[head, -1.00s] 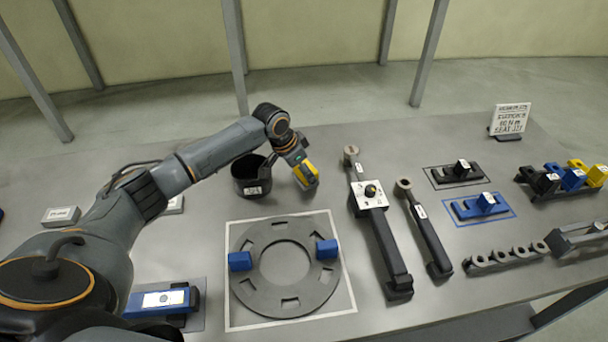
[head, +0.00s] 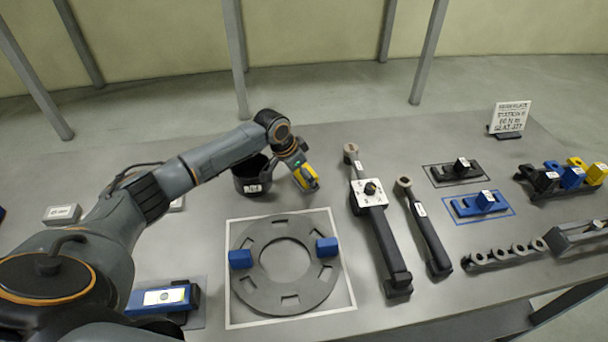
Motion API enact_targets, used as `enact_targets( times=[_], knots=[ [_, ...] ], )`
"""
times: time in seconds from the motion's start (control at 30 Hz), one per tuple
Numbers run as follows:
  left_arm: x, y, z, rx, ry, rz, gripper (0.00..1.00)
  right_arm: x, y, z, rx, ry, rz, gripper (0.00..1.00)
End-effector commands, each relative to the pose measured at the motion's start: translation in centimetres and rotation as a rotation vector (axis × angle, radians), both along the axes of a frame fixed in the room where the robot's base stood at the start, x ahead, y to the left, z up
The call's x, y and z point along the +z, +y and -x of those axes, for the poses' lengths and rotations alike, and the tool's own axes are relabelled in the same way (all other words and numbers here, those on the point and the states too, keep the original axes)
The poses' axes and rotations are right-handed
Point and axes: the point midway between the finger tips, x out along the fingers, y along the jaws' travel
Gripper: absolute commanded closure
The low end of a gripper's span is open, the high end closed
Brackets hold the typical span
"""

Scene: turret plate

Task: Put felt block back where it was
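My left gripper (head: 302,172) is at the end of the arm from the left, over the table just right of the black cup (head: 250,176). Whether the block touches the table I cannot tell. My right gripper is not in view.
A grey ring plate (head: 244,290) with two blue blocks lies in a white outline in front. Two long wrenches (head: 388,245) lie to its right. A blue level-like tool (head: 165,299) is at front left. Racks of coloured blocks (head: 572,178) stand at far right.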

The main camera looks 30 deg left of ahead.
Motion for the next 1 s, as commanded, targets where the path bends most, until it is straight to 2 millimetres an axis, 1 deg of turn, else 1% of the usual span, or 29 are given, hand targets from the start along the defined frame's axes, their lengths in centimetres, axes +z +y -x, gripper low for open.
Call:
enact_targets(
  times=[0.17, 0.4, 0.5, 0.6, 0.77, 1.0],
  knots=[
    [2.2, 0.6, 0.7, -0.001, -0.004, -0.002, 0.12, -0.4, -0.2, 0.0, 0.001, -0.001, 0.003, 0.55],
    [7.0, 1.6, 2.5, -0.001, -0.005, 0.000, 0.12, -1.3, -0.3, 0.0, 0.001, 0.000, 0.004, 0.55],
    [8.8, 1.9, 3.1, 0.000, -0.004, -0.001, 0.12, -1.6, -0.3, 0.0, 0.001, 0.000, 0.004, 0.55],
    [10.0, 2.1, 3.5, 0.000, -0.002, 0.000, 0.12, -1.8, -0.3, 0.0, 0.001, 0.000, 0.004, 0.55],
    [11.0, 2.3, 3.9, 0.000, -0.001, 0.001, 0.12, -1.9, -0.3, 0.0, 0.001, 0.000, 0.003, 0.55],
    [11.2, 2.3, 4.0, 0.000, 0.000, 0.001, 0.12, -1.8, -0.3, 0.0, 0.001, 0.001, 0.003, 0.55]
  ],
)
